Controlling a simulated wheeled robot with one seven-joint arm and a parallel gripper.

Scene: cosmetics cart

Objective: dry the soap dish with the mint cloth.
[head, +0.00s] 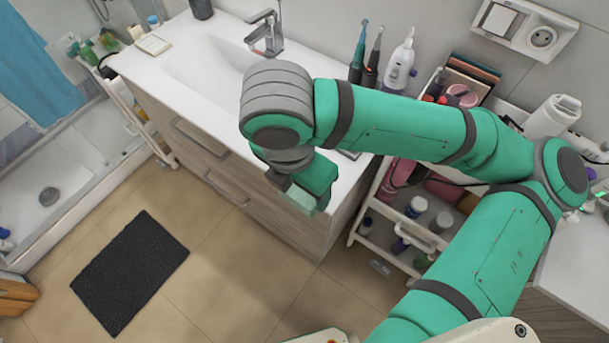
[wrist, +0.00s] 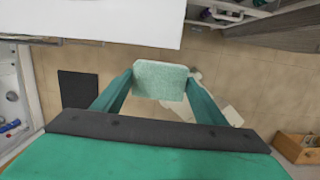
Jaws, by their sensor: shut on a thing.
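My gripper (wrist: 162,82) is shut on the mint cloth (wrist: 163,81), a pale green speckled block shape held between the two fingers. In the head view the cloth (head: 300,199) shows as a pale patch at the end of my gripper (head: 308,192), in front of the vanity's front edge and above the floor. A cream, flat rectangular dish (head: 154,45), which looks like the soap dish, lies on the left end of the white vanity top, well away from my gripper. I cannot tell whether it is wet. The dish is not clear in the wrist view.
The sink basin (head: 205,62) and faucet (head: 266,35) lie between the dish and my arm. Electric toothbrushes (head: 358,55) and a white bottle (head: 400,62) stand at the back. A loaded cart (head: 385,215) is at right. The floor by the dark mat (head: 130,270) is clear.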

